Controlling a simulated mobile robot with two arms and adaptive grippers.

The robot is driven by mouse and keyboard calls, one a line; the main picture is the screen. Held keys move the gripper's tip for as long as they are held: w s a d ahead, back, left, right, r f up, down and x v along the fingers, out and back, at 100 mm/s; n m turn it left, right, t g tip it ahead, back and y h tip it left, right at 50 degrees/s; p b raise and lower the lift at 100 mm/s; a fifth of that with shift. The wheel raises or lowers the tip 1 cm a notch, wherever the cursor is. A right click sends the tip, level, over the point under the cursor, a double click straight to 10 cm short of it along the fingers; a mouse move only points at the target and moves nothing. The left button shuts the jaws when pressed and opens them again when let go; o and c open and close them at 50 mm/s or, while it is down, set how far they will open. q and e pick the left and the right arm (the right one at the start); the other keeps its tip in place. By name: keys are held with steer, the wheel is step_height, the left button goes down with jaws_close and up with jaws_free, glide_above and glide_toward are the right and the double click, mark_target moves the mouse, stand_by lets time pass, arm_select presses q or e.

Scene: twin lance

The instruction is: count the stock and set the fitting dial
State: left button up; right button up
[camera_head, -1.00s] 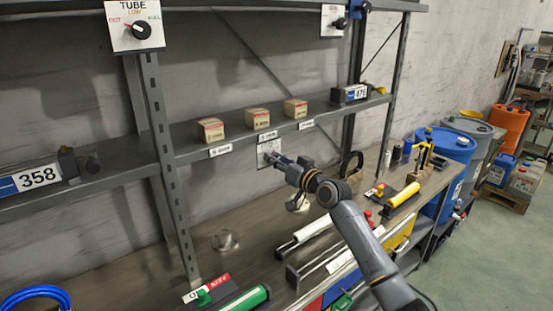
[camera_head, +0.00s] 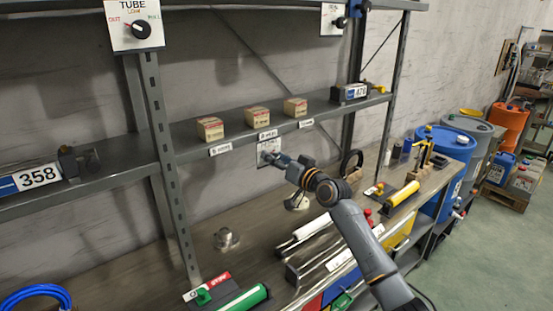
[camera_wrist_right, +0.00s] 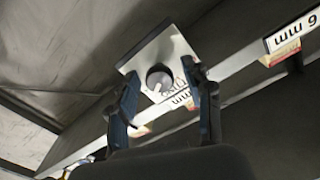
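Three small cartons stand apart on the middle shelf: a left one (camera_head: 210,128), a middle one (camera_head: 257,117) and a right one (camera_head: 295,107). Below them, under the shelf edge, is a white dial plate (camera_head: 267,145), partly hidden by my right gripper (camera_head: 276,158). The TUBE dial (camera_head: 136,27) hangs at the upper left. My left gripper is out of view.
Another dial plate (camera_head: 333,19) hangs at the upper right. Tags 358 (camera_head: 38,176) and 476 (camera_head: 355,92) are on the shelf. The bench below carries a green tube (camera_head: 243,299), a yellow tube (camera_head: 403,194) and rails. A blue barrel (camera_head: 446,143) stands right.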

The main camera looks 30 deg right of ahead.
steer(key=s+d, duration=0.1)
steer(key=s, duration=1.1)
stand_by(0.5)
